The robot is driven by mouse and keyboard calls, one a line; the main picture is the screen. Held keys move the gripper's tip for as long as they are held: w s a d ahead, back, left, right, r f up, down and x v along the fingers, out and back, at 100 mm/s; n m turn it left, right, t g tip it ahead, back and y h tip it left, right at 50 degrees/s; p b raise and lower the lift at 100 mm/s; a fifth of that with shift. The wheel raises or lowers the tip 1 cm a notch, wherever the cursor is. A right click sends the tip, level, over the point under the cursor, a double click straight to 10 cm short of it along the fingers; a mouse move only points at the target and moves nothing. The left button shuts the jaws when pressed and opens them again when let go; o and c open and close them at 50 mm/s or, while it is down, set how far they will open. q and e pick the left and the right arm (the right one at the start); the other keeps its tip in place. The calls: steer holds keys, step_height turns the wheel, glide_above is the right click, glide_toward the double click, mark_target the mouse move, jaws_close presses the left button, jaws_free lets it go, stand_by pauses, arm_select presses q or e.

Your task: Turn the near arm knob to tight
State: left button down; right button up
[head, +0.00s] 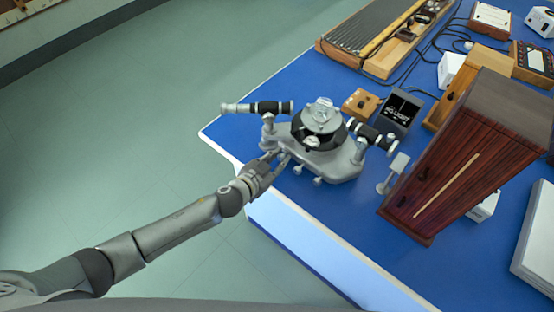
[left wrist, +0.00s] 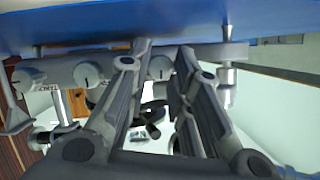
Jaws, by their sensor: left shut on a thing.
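The spectrometer (head: 345,162) stands near the corner of the blue bench, a grey base with a dark round table and two tubes. Small grey knobs stick out along its near edge, one of them (head: 318,181) in plain sight in the head view. My left gripper (head: 277,158) is at the base's near left edge. In the left wrist view a knob with a pale mark (left wrist: 160,69) lies between my fingertips (left wrist: 162,53), and they are shut on it. Two more knobs, a middle one (left wrist: 89,75) and an outer one (left wrist: 30,76), are left of it. My right gripper is out of view.
A dark red wooden cabinet (head: 465,155) stands right of the spectrometer, with a small pale stand (head: 392,172) between them. A small wooden box (head: 361,103) and a dark display (head: 401,111) are behind. The bench's near edge (head: 300,233) is close to my arm.

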arm_select(q)
steer(key=shift+s+d+f+m+y+b, duration=0.1)
steer(key=shift+f+m+y+b, duration=0.15)
steer(key=shift+m+b, duration=0.3)
steer(key=shift+r+m+t+b, duration=0.15)
steer(key=shift+m+t+b, duration=0.15)
steer(key=shift+m+t, duration=0.2)
steer(key=c, duration=1.3)
jaws_free()
